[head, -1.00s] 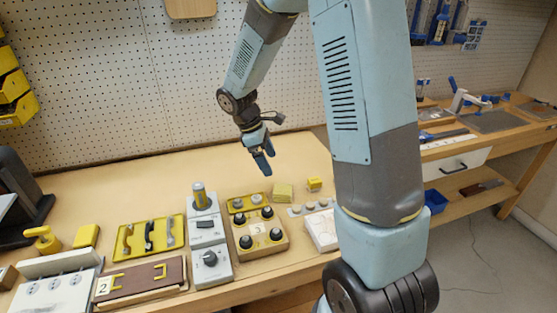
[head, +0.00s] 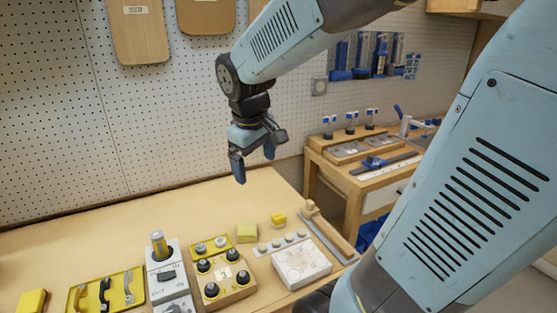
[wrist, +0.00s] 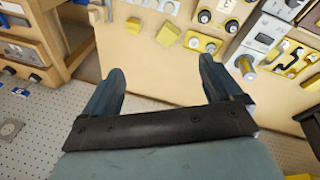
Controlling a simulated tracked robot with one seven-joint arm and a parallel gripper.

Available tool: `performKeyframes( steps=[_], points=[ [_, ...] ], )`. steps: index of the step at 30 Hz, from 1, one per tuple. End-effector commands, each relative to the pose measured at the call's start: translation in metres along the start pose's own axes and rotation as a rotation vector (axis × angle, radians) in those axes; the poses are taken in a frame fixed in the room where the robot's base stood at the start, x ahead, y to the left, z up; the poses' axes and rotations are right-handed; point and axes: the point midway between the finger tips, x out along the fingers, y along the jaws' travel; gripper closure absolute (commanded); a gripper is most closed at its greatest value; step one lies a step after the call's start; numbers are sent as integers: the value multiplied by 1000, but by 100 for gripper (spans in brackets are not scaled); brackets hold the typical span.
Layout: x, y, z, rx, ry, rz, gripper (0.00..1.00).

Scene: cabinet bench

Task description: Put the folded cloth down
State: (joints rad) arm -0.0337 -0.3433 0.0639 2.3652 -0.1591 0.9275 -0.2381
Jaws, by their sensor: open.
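My gripper (head: 255,169) is open, with nothing between its fingers. It hangs above the back part of the wooden bench (head: 130,220), and its spread fingers also show in the wrist view (wrist: 162,65). A small dull-yellow block-like piece (head: 247,233), possibly the folded cloth, lies flat on the bench beside the control panels. It also shows in the wrist view (wrist: 168,33), beyond the fingers and clear of them. I cannot tell for sure that it is cloth.
A smaller yellow block (head: 278,219) lies to its right. A pegboard (head: 100,110) rises behind. The bench's back left is clear.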

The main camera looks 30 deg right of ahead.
Motion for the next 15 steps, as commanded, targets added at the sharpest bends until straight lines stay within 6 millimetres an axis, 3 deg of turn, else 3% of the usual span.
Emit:
performKeyframes(
  steps=[6, 15],
  points=[
    [-32, -6, 35, 180, 120, -10, 8],
    [-59, -18, 74, 386, 263, -48, 8]
  ],
)
